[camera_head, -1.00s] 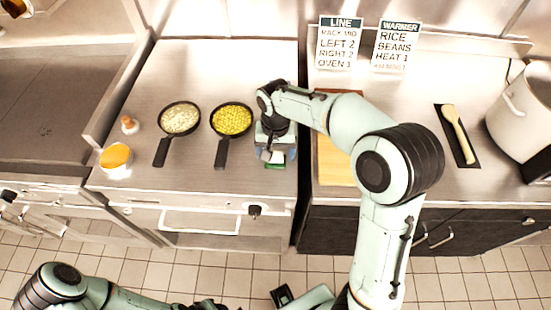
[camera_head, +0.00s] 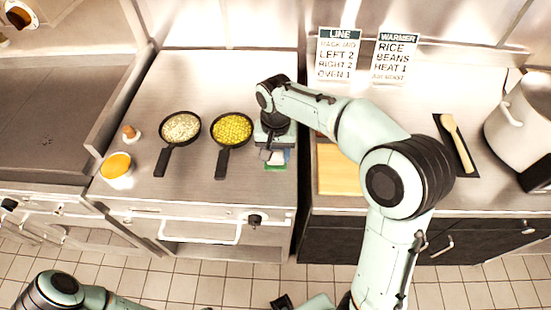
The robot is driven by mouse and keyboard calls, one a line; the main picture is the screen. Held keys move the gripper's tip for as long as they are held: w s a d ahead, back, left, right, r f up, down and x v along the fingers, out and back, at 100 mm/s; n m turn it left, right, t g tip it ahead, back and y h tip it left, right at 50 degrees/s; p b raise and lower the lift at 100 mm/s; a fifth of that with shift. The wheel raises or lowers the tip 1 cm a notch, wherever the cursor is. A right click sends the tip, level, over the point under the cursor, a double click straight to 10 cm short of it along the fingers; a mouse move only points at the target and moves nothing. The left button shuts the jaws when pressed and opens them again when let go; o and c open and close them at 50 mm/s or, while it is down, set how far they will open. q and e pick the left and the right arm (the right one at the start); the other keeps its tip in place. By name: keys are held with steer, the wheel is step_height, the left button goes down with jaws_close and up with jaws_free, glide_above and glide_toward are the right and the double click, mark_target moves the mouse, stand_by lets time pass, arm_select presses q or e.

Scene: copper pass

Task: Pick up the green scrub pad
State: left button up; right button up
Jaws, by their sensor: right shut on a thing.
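The green scrub pad (camera_head: 276,168) shows as a small green strip under my right gripper (camera_head: 275,160), near the front edge of the steel counter. The gripper points down and is shut on the pad; its wrist hides most of the pad. A bluish thing shows beside the fingers, too small to make out. My left arm is at the bottom left, and its gripper cannot be made out.
A pan of yellow food (camera_head: 233,128) stands just left of my right gripper, with a pan of pale food (camera_head: 181,127) further left. An orange-topped container (camera_head: 116,166) is at the far left. A wooden board (camera_head: 340,172) lies to the right, then a wooden spoon (camera_head: 457,140) and a large pot (camera_head: 522,115).

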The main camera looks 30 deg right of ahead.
mark_target(275, 155)
arm_select(q)
steer(key=w+r+p, duration=0.1)
steer(key=r, duration=0.1)
steer(key=w+r+p, duration=0.1)
steer(key=w, duration=0.1)
steer(key=shift+r+p, duration=0.4)
arm_select(e)
step_height(275, 155, up, 16)
steer(key=shift+f, duration=0.15)
steer(key=shift+o, duration=1.3)
steer(key=shift+c, duration=0.8)
arm_select(q)
steer(key=shift+a, duration=0.1)
arm_select(e)
steer(key=shift+w, duration=0.1)
